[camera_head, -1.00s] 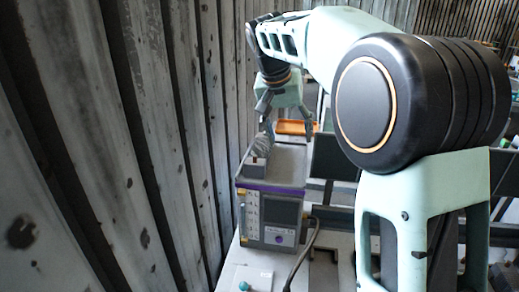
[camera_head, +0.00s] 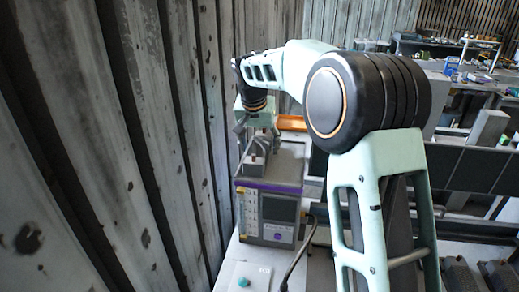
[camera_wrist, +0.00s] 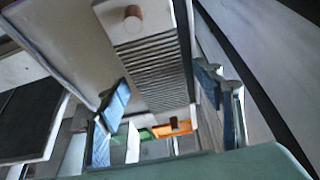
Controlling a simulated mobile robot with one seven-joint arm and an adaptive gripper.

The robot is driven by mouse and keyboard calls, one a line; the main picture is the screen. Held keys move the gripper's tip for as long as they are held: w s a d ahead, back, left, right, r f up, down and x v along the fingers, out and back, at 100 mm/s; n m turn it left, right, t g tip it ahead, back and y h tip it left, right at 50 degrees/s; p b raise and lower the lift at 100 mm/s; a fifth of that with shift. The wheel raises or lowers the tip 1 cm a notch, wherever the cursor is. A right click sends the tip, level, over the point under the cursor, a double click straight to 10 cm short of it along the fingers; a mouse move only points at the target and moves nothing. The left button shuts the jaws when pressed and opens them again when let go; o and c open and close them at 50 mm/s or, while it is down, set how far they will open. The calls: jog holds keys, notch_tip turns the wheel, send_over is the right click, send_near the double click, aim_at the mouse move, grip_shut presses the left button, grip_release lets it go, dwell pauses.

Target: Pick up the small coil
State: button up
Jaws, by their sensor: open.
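My gripper (camera_head: 257,140) is open in the head view, pointing down over the top of the grey instrument box (camera_head: 278,207). In the wrist view my gripper (camera_wrist: 163,88) has its blue-padded fingers apart, one on each side of a grey ribbed block (camera_wrist: 150,65). A small copper-coloured cylinder (camera_wrist: 132,18), which looks like the small coil, sits at the block's plain end near the top edge. It lies beyond the fingertips, and I see no contact. In the head view I cannot make out the coil; a small grey block (camera_head: 252,168) stands on the box below the fingers.
An orange tray (camera_head: 291,123) lies behind the box; orange also shows in the wrist view (camera_wrist: 172,128). A ribbed metal wall (camera_head: 110,150) runs close along the left. A dark cable (camera_head: 300,255) hangs at the box's right. Cluttered benches stand at the far right.

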jog(key=shift+w+f, duration=0.15)
jog(key=shift+f, duration=0.3)
jog(key=shift+r, duration=0.1)
jog(key=c, duration=1.7)
jog(key=shift+o, duration=0.2)
jog(key=shift+r, duration=0.1)
